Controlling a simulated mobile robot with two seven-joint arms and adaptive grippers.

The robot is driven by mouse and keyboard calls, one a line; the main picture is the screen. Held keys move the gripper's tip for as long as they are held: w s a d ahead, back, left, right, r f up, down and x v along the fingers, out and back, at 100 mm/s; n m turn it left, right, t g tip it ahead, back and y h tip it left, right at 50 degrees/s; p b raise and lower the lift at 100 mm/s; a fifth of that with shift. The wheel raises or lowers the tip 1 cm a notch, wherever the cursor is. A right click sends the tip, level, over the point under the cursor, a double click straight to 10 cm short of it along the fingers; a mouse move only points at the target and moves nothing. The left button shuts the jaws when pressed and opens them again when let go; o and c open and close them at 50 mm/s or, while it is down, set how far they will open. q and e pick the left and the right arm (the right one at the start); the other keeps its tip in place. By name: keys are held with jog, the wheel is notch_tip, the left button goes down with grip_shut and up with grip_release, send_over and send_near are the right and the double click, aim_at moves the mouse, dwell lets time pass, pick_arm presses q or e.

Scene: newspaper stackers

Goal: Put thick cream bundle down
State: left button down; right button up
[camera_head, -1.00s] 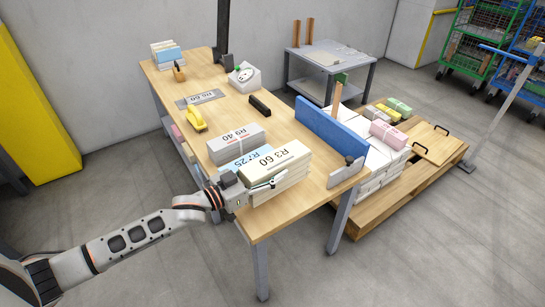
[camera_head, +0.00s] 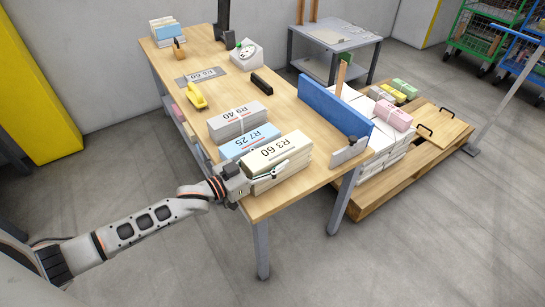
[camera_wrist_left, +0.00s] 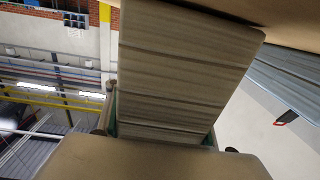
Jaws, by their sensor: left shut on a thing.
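The thick cream bundle (camera_head: 278,152), marked R3 60, is at the near end of the wooden table, in front of a blue bundle (camera_head: 250,142) marked R7 25. My left gripper (camera_head: 245,183) is shut on its near left side, with a finger along the bundle's front. In the left wrist view the bundle's layered pages (camera_wrist_left: 180,75) fill the middle, held between the fingers. I cannot tell whether its underside touches the table. My right gripper is not in view.
A grey bundle (camera_head: 237,122) marked R9 40 lies beyond the blue one. A blue upright panel (camera_head: 334,115) edges the table's right side. A yellow tool (camera_head: 197,97) and a black block (camera_head: 262,82) lie farther back. A pallet (camera_head: 400,180) with bundles stands right.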

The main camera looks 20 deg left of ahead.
pick_arm(q)
jog(key=c, duration=0.8)
grip_release()
jog(key=shift+c, duration=0.2)
